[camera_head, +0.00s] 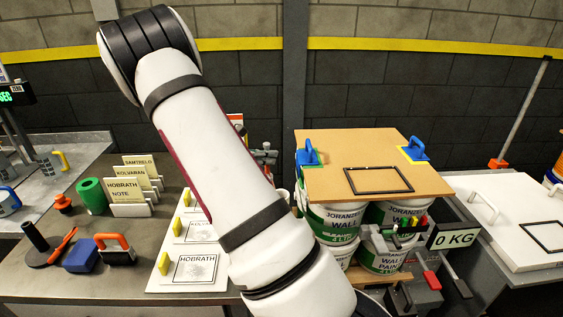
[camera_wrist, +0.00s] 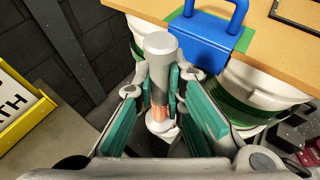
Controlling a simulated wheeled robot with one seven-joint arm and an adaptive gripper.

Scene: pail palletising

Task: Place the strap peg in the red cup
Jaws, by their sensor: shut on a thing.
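In the wrist view my gripper (camera_wrist: 164,98) has its teal-padded fingers closed on a grey cylinder (camera_wrist: 161,46), which looks like the strap peg. The cylinder is roughly upright in the picture, with an orange-copper part showing low between the pads. It is close to a blue handled clamp on the board's edge; I cannot tell whether they touch. In the head view my arm hides the gripper and the peg. I cannot make out a red cup for certain in either view.
A brown board (camera_head: 350,165) with blue clamps (camera_head: 308,152) lies on stacked paint pails (camera_head: 335,222). A caddy of coloured-handled tools (camera_head: 400,230) hangs at the pails' front, beside a 0 KG sign (camera_head: 455,239). The left bench (camera_head: 110,285) holds cards, tools and a green roll (camera_head: 92,196).

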